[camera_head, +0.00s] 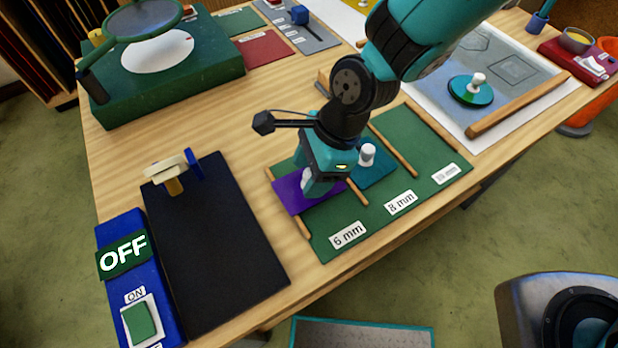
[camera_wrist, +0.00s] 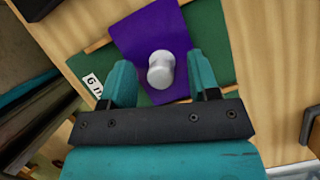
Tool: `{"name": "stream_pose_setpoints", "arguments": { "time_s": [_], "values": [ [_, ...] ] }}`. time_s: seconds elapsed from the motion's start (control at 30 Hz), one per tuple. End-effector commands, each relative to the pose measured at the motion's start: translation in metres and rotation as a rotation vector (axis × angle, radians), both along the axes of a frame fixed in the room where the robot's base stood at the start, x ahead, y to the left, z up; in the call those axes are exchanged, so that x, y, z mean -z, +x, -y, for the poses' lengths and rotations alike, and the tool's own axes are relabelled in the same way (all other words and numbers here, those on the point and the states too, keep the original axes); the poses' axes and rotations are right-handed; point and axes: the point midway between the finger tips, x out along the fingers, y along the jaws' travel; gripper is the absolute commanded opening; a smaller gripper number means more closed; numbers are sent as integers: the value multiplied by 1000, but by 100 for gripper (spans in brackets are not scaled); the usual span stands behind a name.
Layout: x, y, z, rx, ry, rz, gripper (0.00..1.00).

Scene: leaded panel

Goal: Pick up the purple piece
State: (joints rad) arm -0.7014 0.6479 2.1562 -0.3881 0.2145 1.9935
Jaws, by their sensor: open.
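The purple piece (camera_head: 291,193) is a flat plate lying in the "6 mm" section of the green mat (camera_head: 326,237). In the wrist view the purple piece (camera_wrist: 150,35) has a white knob (camera_wrist: 161,70) standing on it. My gripper (camera_head: 318,190) is low over the plate, fingers down. In the wrist view its two teal fingers (camera_wrist: 163,82) are apart, one on each side of the knob. I cannot tell whether they touch it. In the head view my gripper hides part of the plate and knob.
A teal piece with a white knob (camera_head: 367,154) lies close by in the "8 mm" section. Wooden strips (camera_head: 393,150) divide the mat. A black board (camera_head: 215,250) and an OFF/ON switch box (camera_head: 117,232) are at left. A green box with a magnifier (camera_head: 160,90) stands behind.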

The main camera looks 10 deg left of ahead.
Motion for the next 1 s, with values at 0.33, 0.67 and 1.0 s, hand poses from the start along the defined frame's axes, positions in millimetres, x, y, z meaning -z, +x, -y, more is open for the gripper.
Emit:
{"name": "stream_pose_setpoints", "arguments": {
  "time_s": [0.33, 0.67, 1.0],
  "values": [
    [6, -1, -2, 0, 0, 1, 46],
    [5, -1, -2, 0, 1, 0, 8],
    [-8, 0, -3, 0, 4, 3, 8]
  ]
}}
